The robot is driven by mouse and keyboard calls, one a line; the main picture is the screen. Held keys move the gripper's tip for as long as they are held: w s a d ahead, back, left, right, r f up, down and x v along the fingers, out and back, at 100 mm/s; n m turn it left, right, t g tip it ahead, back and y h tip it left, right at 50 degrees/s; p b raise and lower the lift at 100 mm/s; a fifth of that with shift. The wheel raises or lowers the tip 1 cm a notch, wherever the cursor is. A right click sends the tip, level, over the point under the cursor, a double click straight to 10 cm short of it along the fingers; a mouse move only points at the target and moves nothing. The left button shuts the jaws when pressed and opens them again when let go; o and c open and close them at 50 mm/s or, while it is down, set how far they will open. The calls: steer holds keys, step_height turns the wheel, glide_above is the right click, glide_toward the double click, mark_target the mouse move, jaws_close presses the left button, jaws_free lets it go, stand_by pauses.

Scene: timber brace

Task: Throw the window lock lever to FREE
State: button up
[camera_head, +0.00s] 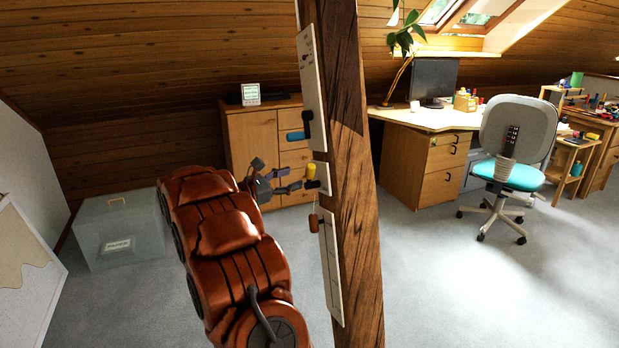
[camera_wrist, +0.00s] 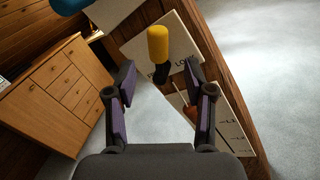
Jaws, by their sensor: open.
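A lever with a yellow grip (camera_head: 311,172) and a black lower part sits on a small white plate (camera_head: 322,180) on the timber post (camera_head: 355,190). In the wrist view, the yellow grip (camera_wrist: 157,43) stands out from the plate (camera_wrist: 185,38), beside partly hidden lettering that seems to read LOCK and a word starting with F. My gripper (camera_head: 297,179) is open and empty, left of the lever. In the wrist view, its two purple-padded fingers (camera_wrist: 161,68) spread either side of the lever's line, with the lever ahead of them. Contact cannot be told.
A wooden cabinet (camera_head: 252,140) stands behind, a clear box (camera_head: 120,230) at left. Desk and chair (camera_head: 515,140) are at right; floor between is free.

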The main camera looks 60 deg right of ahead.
mark_target(310, 176)
steer(key=shift+p+x, duration=0.4)
steer(key=shift+x, duration=3.6)
steer(key=shift+w, duration=0.2)
steer(key=shift+c, duration=0.3)
jaws_close()
